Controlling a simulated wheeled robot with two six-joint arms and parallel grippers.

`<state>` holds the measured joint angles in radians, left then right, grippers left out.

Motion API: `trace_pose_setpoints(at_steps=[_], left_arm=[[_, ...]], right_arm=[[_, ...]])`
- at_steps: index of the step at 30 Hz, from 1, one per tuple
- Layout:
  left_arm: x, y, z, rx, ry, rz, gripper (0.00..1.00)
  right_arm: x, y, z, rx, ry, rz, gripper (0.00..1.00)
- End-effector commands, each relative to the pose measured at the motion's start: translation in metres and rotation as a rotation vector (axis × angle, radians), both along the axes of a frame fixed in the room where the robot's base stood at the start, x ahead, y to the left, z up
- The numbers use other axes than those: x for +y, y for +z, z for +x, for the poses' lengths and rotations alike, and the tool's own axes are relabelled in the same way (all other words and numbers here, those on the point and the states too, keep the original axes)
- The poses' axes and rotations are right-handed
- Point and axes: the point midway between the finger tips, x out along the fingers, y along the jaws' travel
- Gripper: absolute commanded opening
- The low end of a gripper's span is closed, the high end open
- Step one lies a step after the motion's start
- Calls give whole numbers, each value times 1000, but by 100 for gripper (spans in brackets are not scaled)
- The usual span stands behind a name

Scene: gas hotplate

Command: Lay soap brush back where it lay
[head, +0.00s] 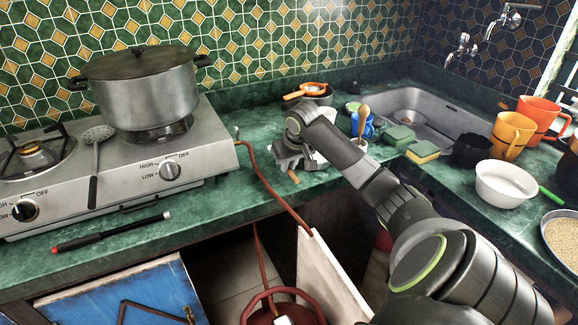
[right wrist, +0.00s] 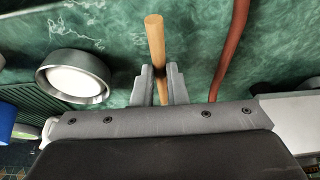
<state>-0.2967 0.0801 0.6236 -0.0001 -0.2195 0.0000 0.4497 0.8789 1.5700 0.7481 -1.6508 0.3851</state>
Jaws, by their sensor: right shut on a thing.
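My right gripper (head: 293,163) is over the green counter, just right of the stove. It is shut on a wooden handle, which I take to be the soap brush (head: 293,177). In the right wrist view the soap brush (right wrist: 154,40) is a plain light wood stick between the two fingers (right wrist: 157,88), pointing away from the palm. Its other end is hidden behind the gripper, and no bristles show. The handle is close to the counter top (right wrist: 120,30); I cannot tell whether it touches. My left gripper is in neither view.
A red hose (head: 262,180) runs from the stove (head: 215,150) close left of the gripper. A white cup (right wrist: 75,78) stands beside it. The sink (head: 440,125) with sponges (head: 423,152) is right.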

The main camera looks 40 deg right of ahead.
Motion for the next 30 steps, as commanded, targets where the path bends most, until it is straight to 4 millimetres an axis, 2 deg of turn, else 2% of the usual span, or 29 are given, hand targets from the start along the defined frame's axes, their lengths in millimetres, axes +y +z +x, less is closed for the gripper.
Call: trace_pose_setpoints(at_steps=[6, 28, 29, 30], left_arm=[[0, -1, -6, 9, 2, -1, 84], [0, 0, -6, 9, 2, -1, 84], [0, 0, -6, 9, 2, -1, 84], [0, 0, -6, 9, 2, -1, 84]], right_arm=[[0, 0, 0, 0, 0, 0, 0], [0, -11, 0, 1, 0, 1, 0], [0, -11, 0, 1, 0, 1, 14], [0, -11, 0, 0, 0, 1, 19]])
